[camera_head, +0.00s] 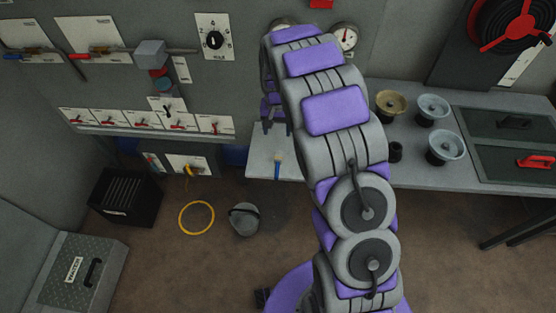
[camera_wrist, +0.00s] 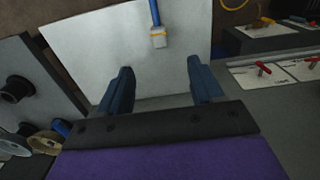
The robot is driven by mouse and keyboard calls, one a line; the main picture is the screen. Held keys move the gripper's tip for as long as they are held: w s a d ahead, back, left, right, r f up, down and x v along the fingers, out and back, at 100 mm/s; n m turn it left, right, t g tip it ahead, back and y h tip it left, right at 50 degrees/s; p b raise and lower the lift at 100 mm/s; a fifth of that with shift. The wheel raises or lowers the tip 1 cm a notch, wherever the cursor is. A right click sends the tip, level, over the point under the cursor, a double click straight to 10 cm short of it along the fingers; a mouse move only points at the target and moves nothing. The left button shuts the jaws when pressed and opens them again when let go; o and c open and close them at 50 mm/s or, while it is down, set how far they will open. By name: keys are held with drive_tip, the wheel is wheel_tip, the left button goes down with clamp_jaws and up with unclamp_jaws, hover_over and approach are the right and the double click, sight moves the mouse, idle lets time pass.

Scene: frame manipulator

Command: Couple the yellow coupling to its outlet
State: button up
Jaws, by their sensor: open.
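A yellow hose (camera_head: 196,218) lies looped on the floor at left. Its upper end rises to a small yellow piece (camera_head: 187,170) at a low panel (camera_head: 188,164) under the wall bench; I take this piece as the yellow coupling. A yellow part also shows at the top right of the wrist view (camera_wrist: 266,22). Which fitting is its outlet I cannot tell. My gripper (camera_head: 277,127) is open and empty above a pale board (camera_head: 258,168), well right of the yellow piece. The wrist view shows both fingers (camera_wrist: 160,68) apart with nothing between them.
A blue-handled tool with a yellow band (camera_head: 277,166) lies on the board, beyond my fingertips. A bucket (camera_head: 244,219) and a black crate (camera_head: 125,197) stand on the floor. Round fittings (camera_head: 433,107) stand on the right bench. Valve panels line the left wall.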

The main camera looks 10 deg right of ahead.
drive_tip(key=b, duration=0.3)
approach(278, 157)
wheel_tip(278, 157, down, 5)
drive_tip(key=shift+s+a+f, duration=0.1)
drive_tip(key=shift+a, duration=0.05)
drive_tip(key=shift+f+b, duration=0.6)
drive_tip(key=shift+f, duration=1.95)
drive_tip(key=c, duration=1)
drive_tip(key=shift+r, duration=0.1)
